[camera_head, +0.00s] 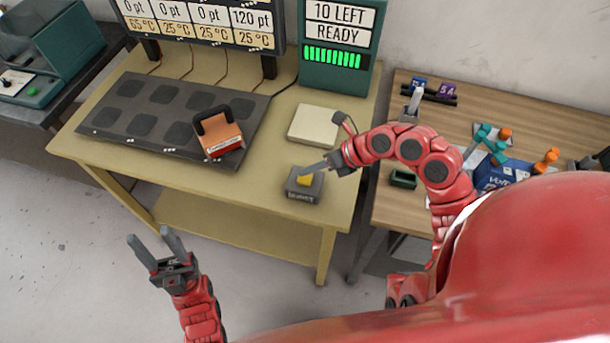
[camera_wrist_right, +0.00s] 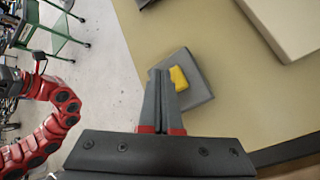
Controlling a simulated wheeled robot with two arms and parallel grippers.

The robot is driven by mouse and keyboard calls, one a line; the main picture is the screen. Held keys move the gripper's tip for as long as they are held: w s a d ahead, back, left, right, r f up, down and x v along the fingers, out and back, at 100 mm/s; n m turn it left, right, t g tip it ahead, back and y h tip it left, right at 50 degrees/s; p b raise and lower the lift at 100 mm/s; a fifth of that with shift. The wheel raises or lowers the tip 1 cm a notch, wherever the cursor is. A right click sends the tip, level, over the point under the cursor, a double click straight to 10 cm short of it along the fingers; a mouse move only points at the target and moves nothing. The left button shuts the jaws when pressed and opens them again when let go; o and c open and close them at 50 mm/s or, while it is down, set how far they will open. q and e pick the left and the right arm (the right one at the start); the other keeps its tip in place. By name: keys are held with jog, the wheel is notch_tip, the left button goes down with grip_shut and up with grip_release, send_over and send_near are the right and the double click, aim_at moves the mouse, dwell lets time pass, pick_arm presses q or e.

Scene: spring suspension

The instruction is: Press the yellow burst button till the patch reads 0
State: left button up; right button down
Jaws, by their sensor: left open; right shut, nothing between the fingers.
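The yellow button (camera_head: 304,179) sits on a small dark grey box (camera_head: 306,197) near the front right of the tan table. In the right wrist view the button (camera_wrist_right: 179,77) shows just past my fingertips. My right gripper (camera_head: 308,170) is shut and empty, its tips at or just above the button; I cannot tell whether they touch. My left gripper (camera_head: 152,243) is open and empty, over the floor in front of the table. The display (camera_head: 337,38) reads "10 LEFT" and "READY" above a green bar. A wider board (camera_head: 210,20) reads 0 pt on three visible columns and 120 pt on the right one.
A pale square plate (camera_head: 315,125) lies behind the button. A wooden bench (camera_head: 470,110) with tools stands right.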

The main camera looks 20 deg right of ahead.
aim_at(309, 179)
dwell(0.8)
jog(key=shift+f+b, duration=0.4)
jog(key=shift+b, duration=0.15)
jog(key=shift+f+b, duration=0.55)
jog(key=shift+b, duration=0.05)
dwell(0.5)
jog(key=shift+r, duration=0.2)
jog(key=shift+r+p, duration=0.45)
jog(key=shift+r, duration=0.35)
jog(key=shift+r+p, duration=1.3)
jog(key=shift+r, duration=1.2)
